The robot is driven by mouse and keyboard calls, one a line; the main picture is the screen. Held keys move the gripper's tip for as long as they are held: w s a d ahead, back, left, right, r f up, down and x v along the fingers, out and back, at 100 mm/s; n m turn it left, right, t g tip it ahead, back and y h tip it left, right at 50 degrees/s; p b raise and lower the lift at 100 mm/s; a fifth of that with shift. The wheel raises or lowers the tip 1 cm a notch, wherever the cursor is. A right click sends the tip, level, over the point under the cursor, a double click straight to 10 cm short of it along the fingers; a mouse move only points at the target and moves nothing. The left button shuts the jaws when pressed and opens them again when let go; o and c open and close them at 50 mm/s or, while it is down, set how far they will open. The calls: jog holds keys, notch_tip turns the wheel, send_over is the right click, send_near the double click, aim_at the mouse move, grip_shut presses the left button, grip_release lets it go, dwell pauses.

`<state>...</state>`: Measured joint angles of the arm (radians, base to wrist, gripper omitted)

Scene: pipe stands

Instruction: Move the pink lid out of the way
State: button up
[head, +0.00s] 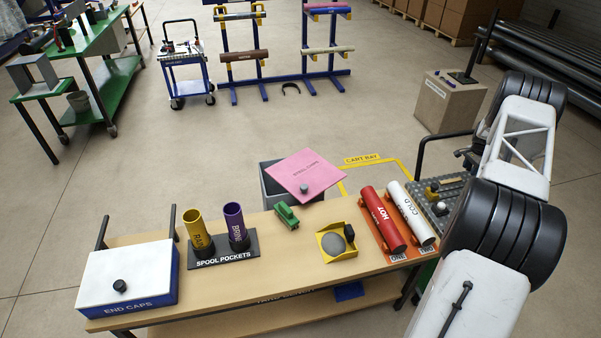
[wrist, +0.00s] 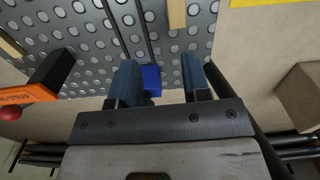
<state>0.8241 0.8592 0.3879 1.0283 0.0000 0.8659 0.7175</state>
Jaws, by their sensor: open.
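The pink lid (head: 318,172) is a flat square panel with dark lettering and a grey round knob near its front edge. In the head view it lies tilted over a grey bin (head: 272,186) behind the workbench, covering much of the bin's opening. My gripper (wrist: 155,85) shows in the wrist view with its two blue-padded fingers apart and nothing between them. It is over a grey perforated surface with a small blue block (wrist: 151,78) beyond the fingers. The lid is not in the wrist view. In the head view my arm is at the right, well apart from the lid, and hides the gripper.

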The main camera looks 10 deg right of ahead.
jog(key=shift+d, duration=0.6)
jog(key=shift+s+d, duration=0.1)
jog(key=shift+d, duration=0.05)
jog(key=shift+s+d, duration=0.15)
jog(key=shift+d, duration=1.05)
jog(key=shift+s+d, duration=0.1)
jog(key=shift+d, duration=1.1)
jog(key=o, duration=0.4)
jog(key=shift+r, duration=0.1)
jog(key=shift+r, duration=3.4)
